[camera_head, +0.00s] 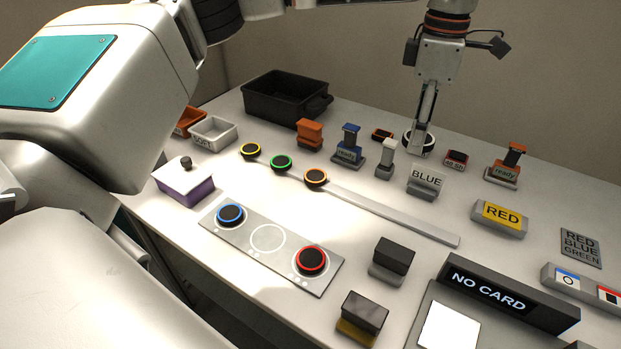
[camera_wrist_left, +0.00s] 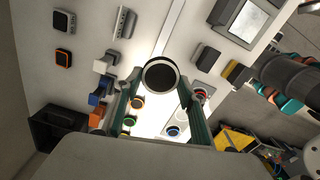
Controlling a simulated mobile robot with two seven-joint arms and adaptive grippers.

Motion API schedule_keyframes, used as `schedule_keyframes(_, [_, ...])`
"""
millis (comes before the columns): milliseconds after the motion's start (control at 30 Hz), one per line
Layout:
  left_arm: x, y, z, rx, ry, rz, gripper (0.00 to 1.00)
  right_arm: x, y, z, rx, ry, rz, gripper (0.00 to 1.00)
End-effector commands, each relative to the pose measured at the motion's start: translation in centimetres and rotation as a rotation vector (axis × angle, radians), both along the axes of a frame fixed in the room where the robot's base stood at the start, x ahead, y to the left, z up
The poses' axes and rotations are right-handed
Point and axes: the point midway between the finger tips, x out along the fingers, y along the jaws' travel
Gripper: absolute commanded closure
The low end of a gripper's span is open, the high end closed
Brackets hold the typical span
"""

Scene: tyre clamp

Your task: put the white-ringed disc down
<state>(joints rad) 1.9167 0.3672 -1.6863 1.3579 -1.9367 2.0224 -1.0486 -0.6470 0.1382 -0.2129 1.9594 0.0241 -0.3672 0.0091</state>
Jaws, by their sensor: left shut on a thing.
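The white-ringed disc (camera_head: 425,149) has a dark face and a pale rim. My left gripper (camera_head: 421,130) is shut on it, pointing down at the far side of the table, behind the BLUE sign. In the left wrist view the disc (camera_wrist_left: 160,73) sits between the two fingertips. I cannot tell its exact height above the table. A grey plate (camera_head: 238,240) holds a blue-ringed disc (camera_head: 230,214) at its left and a red-ringed disc (camera_head: 311,260) at its right. The plate's middle white circle (camera_head: 268,238) is empty. My right gripper is not in view.
Yellow (camera_head: 250,150), green (camera_head: 281,162) and orange-ringed (camera_head: 315,178) discs lie behind the plate, near a long grey strip (camera_head: 395,215). The BLUE sign (camera_head: 425,180), a white-handled stamp (camera_head: 386,158) and a small red-labelled block (camera_head: 455,159) stand near the gripper. A black bin (camera_head: 285,98) stands farther back.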

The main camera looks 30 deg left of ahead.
Motion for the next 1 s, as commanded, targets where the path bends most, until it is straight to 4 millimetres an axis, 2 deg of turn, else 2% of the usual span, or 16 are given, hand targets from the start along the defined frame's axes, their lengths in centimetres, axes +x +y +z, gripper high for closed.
schedule_keyframes(167, [0.3, -0.4, 0.0, -0.001, 0.000, -0.053, 0.81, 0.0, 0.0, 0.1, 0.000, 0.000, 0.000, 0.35])
schedule_keyframes(267, [0.3, -0.3, -0.8, -0.001, 0.002, -0.056, 0.81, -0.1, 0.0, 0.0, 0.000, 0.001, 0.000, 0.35])
schedule_keyframes(367, [0.3, -0.3, -2.6, 0.000, 0.005, -0.054, 0.81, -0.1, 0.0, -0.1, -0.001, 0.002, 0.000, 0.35])
schedule_keyframes(800, [0.2, -0.3, -13.0, -0.001, 0.004, -0.053, 0.81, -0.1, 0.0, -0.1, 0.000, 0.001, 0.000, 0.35])
schedule_keyframes(1000, [0.3, -0.4, -15.4, -0.001, 0.001, -0.052, 0.81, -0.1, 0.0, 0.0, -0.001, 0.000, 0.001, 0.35])
